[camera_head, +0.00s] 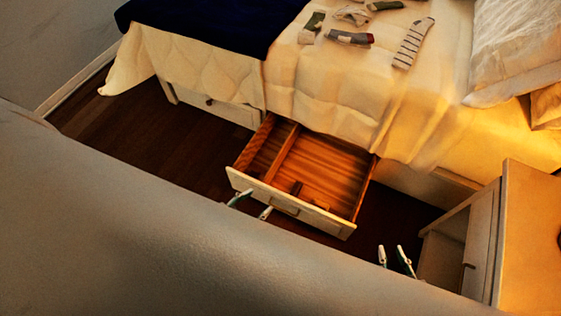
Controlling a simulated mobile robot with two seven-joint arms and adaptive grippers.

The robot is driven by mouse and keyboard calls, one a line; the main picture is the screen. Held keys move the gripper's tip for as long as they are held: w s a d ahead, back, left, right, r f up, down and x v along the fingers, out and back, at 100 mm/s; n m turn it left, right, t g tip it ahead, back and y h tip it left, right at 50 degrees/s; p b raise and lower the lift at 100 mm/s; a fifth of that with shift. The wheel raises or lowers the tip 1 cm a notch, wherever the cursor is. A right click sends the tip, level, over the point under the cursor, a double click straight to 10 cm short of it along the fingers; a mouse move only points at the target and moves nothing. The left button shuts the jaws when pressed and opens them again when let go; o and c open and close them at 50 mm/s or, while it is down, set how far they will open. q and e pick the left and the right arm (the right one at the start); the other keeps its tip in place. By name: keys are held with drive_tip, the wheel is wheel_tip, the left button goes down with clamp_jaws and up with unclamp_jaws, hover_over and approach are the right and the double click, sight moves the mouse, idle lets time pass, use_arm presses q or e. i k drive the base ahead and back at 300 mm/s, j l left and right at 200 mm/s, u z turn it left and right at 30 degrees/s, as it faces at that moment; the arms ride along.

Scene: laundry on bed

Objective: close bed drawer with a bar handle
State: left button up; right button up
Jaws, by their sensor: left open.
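The bed drawer (345,218) is pulled well out from under the bed, and its wooden inside shows with dividers. Its bar handle (284,208) is on the pale front panel, near the middle. My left gripper (252,205) is open, with its two fingertips apart in front of the drawer's front panel, left of the handle. I cannot tell whether it touches the panel. My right gripper (393,255) has its fingers apart and empty, right of the drawer and near the nightstand. A large grey surface hides most of both arms.
The bed (330,85) has a hanging cream cover, a dark blanket and several socks on top. A second drawer (213,103) at left is shut. A nightstand (535,235) stands at the right. Dark floor (150,140) is free left of the drawer.

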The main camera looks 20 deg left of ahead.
sight(335, 171)
drive_tip(key=l+u, duration=0.2)
drive_tip(key=u, duration=0.25)
drive_tip(key=k+l+u, duration=0.1)
drive_tip(key=u, duration=0.3)
drive_tip(key=k+j+z, duration=0.25)
drive_tip(key=j, duration=0.2)
drive_tip(key=k+j+z, duration=0.25)
drive_tip(key=l+z, duration=0.25)
drive_tip(key=z, duration=0.25)
drive_tip(key=i+l+z, duration=0.1)
drive_tip(key=l+z, duration=0.15)
drive_tip(key=z, duration=0.2)
